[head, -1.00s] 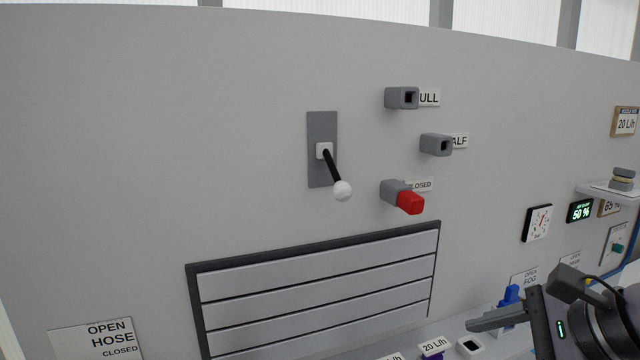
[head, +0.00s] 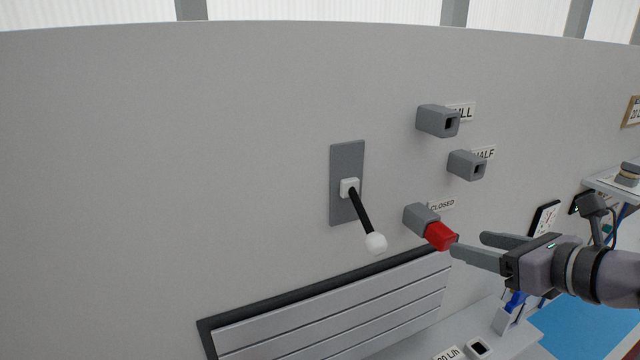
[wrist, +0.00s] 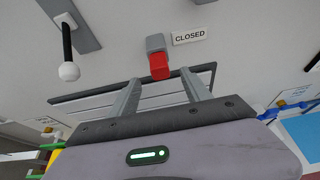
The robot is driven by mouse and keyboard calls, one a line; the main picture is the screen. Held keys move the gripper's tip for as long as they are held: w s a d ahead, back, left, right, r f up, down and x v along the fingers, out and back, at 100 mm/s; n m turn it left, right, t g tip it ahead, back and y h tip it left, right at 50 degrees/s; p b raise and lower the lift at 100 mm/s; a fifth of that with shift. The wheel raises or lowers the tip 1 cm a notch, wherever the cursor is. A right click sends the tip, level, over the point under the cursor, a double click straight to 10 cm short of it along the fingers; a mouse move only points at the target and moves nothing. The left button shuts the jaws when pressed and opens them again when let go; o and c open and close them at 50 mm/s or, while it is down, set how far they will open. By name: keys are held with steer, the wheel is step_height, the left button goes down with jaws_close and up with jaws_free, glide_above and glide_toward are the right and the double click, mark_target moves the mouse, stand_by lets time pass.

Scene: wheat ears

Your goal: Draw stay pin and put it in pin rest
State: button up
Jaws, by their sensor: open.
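The red stay pin (head: 441,236) sits in the grey socket (head: 420,217) by the CLOSED label, its red head sticking out from the wall. It also shows in the wrist view (wrist: 159,66), just beyond my fingertips and between their lines. My gripper (head: 468,246) is open and empty, to the right of the pin head in the head view, with its fingers pointing at it. I cannot tell whether a fingertip touches it. The pin rest cannot be told for certain; a white block with a dark square hole (head: 479,348) stands on the ledge at the bottom.
A black lever with a white knob (head: 375,244) hangs left of the pin. Empty grey sockets labelled FULL (head: 437,121) and HALF (head: 466,165) sit above it. A slatted vent (head: 335,318) is below. A small shelf (head: 612,188) juts out at the right.

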mark_target(450, 241)
steer(key=x, duration=0.7)
steer(key=shift+w+a+f, duration=0.1)
steer(key=shift+w+a, duration=0.05)
steer(key=shift+w, duration=0.05)
steer(key=shift+s, duration=0.15)
steer(key=c, duration=0.4)
jaws_close()
stand_by(0.7)
steer(key=shift+s, duration=0.15)
steer(key=shift+s+d, duration=0.3)
steer(key=shift+s, duration=0.1)
steer(key=shift+c, duration=1.3)
jaws_free()
jaws_close()
